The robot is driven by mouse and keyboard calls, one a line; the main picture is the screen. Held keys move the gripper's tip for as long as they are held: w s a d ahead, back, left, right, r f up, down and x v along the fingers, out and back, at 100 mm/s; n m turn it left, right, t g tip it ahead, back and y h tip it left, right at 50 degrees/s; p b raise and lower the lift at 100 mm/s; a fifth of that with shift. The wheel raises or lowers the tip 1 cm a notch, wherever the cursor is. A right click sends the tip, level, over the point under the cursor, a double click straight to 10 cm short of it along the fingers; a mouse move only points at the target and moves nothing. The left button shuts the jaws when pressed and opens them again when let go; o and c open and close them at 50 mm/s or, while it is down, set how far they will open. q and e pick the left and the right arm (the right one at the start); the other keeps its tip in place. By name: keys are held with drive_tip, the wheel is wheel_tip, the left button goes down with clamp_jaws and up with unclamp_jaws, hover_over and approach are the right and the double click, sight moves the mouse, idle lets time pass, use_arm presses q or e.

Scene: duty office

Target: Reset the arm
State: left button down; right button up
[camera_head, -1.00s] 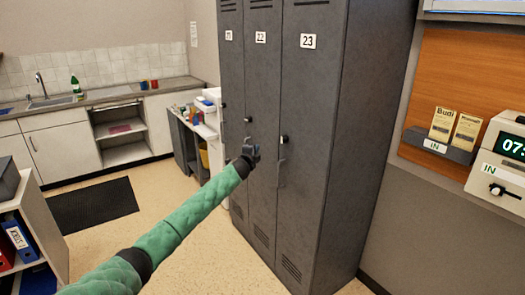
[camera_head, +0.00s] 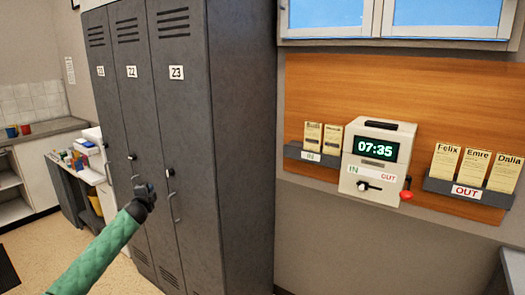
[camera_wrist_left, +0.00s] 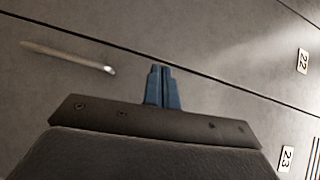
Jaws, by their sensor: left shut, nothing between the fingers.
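My left arm, in a green sleeve, reaches in from the lower left of the head view. My left gripper (camera_head: 147,193) is in front of the grey lockers (camera_head: 240,150), near the doors numbered 22 and 23. In the left wrist view the two blue fingers of the gripper (camera_wrist_left: 162,88) are together with nothing between them. A locker handle (camera_wrist_left: 68,56) shows at the left of that view, apart from the fingers. My right gripper is not in view.
A time clock (camera_head: 376,160) reading 07:35 is on the wall at right, between an IN card rack (camera_head: 311,156) and an OUT card rack (camera_head: 466,190). A cluttered side table (camera_head: 85,165) stands left of the lockers. Floor shows at lower left.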

use_arm(q)
drive_tip(key=s+d+f+n+g+y, duration=0.15)
drive_tip(key=s+d+n+g, duration=0.25)
drive_tip(key=s+d+n, duration=0.4)
drive_tip(key=s+d+f+n+g+h, duration=0.1)
drive_tip(key=s+d+f+n+g, duration=0.15)
drive_tip(key=s+d+f, duration=0.7)
drive_tip(key=s+d+f+n+g+h, duration=0.1)
drive_tip(key=s+d+f+g+h, duration=0.2)
drive_tip(key=s+f, duration=1.15)
drive_tip(key=s+d+f+g, duration=0.2)
drive_tip(key=s+d+f, duration=0.1)
drive_tip(key=s+f, duration=0.7)
drive_tip(key=s+d+f+n+g, duration=0.1)
drive_tip(key=s+d+f+g, duration=0.1)
drive_tip(key=s+f, duration=0.8)
drive_tip(key=s+d+f+n+g, duration=0.1)
drive_tip(key=s+d+f, duration=0.3)
drive_tip(key=s+f, duration=0.6)
drive_tip(key=s+g, duration=0.1)
drive_tip(key=s, duration=1.2)
drive_tip(key=shift+s+d, duration=0.3)
drive_tip(key=shift+d, duration=0.1)
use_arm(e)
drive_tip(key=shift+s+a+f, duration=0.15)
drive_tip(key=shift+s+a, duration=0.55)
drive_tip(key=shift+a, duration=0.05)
